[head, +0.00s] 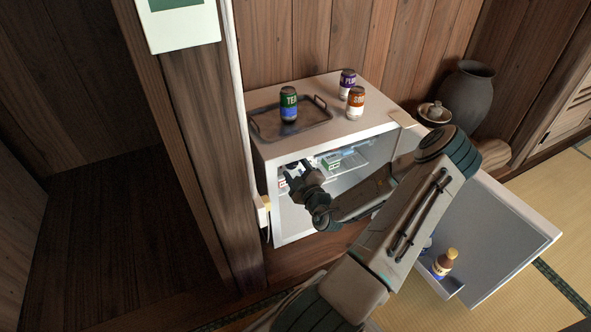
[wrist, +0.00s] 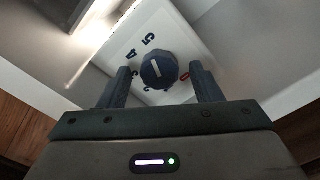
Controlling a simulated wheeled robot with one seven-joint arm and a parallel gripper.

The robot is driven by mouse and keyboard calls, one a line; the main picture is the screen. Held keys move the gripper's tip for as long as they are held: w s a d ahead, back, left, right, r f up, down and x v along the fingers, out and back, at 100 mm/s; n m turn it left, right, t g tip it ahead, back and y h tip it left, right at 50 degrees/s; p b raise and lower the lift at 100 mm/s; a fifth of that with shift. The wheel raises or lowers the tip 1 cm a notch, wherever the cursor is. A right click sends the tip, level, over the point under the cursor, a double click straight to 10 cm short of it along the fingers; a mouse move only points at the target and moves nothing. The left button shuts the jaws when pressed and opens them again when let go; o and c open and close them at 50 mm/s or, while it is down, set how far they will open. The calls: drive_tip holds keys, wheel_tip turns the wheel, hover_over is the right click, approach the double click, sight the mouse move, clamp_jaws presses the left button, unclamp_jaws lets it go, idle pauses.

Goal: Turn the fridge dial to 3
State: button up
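The fridge (head: 262,155) stands open against the wooden wall. In the wrist view the dial (wrist: 158,71) is a dark blue faceted knob with a pale pointer mark, on a white plate (wrist: 178,38) with printed numbers. A dark 5 and 4 show at its upper left and a red 0 at its right; other numbers are partly hidden by the knob and fingers. My gripper (wrist: 161,76) is open, one finger on each side of the dial with visible gaps. In the head view my gripper (head: 292,174) reaches into the upper left of the fridge and hides the dial.
The open fridge door (head: 505,240) extends right, with a bottle (head: 444,263) in its shelf. A wooden post (head: 205,130) stands close left.

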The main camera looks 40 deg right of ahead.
drive_tip(key=c, duration=0.9)
drive_tip(key=shift+c, duration=0.2)
